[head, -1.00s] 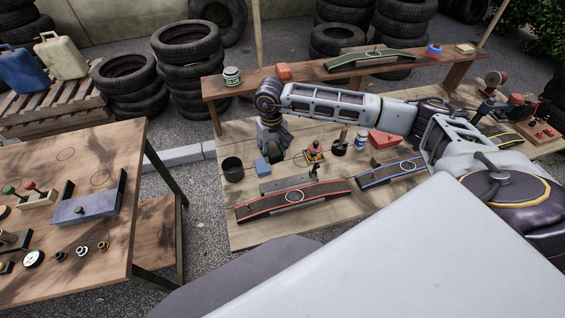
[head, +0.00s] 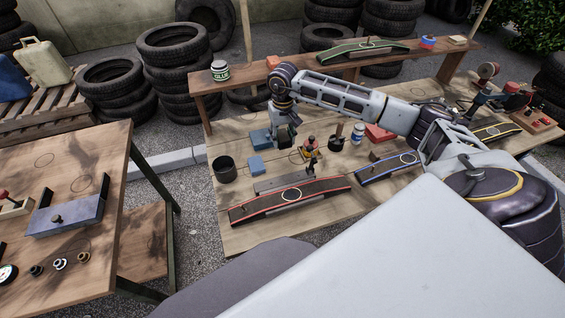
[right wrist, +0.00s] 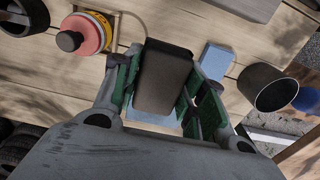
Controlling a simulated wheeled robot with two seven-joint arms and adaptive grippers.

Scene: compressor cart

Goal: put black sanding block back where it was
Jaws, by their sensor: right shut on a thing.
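The black sanding block (right wrist: 163,78) is between the green-padded fingers of my right gripper (right wrist: 160,95) in the right wrist view. My right gripper (head: 281,136) is shut on it, over the back left part of the workbench (head: 240,222) in the head view. The block cannot be made out clearly in the head view. A flat blue piece (head: 260,139) lies on the bench just left of the gripper. A smaller blue block (head: 256,163) lies nearer the front; it also shows in the right wrist view (right wrist: 216,60). My left gripper is not in view.
A black cup (head: 225,169) stands left of the blue block. A red-topped tool (head: 310,148) is to the gripper's right. A red-edged ramp (head: 291,199) lies in front. A raised shelf (head: 300,67) with a glue jar (head: 220,71) runs behind.

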